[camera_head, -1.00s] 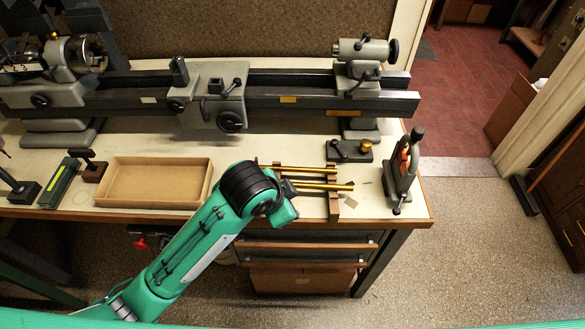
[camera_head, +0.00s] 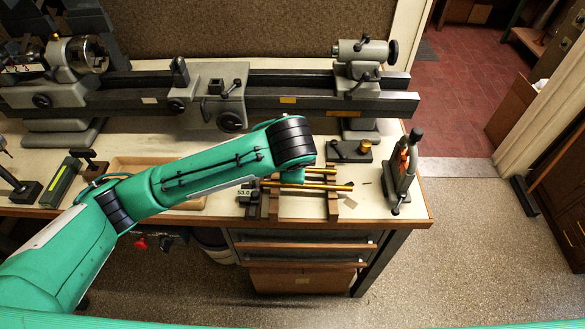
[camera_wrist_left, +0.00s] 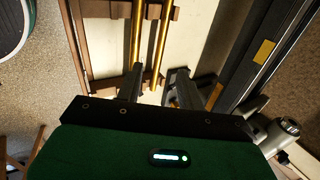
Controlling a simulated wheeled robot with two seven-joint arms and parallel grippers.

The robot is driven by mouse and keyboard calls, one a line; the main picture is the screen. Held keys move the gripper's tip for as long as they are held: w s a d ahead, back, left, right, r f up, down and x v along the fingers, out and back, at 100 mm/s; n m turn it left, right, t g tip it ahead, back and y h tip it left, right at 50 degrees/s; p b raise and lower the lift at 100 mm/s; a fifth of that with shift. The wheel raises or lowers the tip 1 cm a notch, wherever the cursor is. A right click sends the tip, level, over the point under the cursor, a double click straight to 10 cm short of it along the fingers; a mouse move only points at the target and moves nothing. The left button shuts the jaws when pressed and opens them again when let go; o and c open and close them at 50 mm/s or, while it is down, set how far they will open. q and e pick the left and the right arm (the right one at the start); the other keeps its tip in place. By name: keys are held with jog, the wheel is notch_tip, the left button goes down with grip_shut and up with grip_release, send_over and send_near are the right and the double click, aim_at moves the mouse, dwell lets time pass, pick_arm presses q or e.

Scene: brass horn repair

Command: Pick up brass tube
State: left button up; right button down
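Two brass tubes lie side by side across a brown wooden rack (camera_head: 333,205) near the front of the bench: a front tube (camera_head: 325,187) and a back tube (camera_head: 325,171). The left ends of both are hidden under my left wrist in the head view. In the left wrist view, one tube (camera_wrist_left: 137,32) and the other tube (camera_wrist_left: 160,35) run up from near the fingers. My left gripper (camera_wrist_left: 157,75) is open, its fingers apart over the tubes' near ends. I see nothing held; contact cannot be told. My right gripper is not in view.
The grey lathe bed (camera_head: 280,97) runs along the back. A clamp-like stand (camera_head: 402,175) stands at the bench's right end. A small display reading 53.0 (camera_head: 244,192) sits left of the rack.

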pick_arm(q)
jog(key=p+x, duration=0.2)
jog(key=x, duration=0.7)
jog(key=shift+w+a+f, duration=0.15)
jog(key=shift+w+f, duration=0.25)
jog(key=shift+f, duration=0.1)
grip_shut()
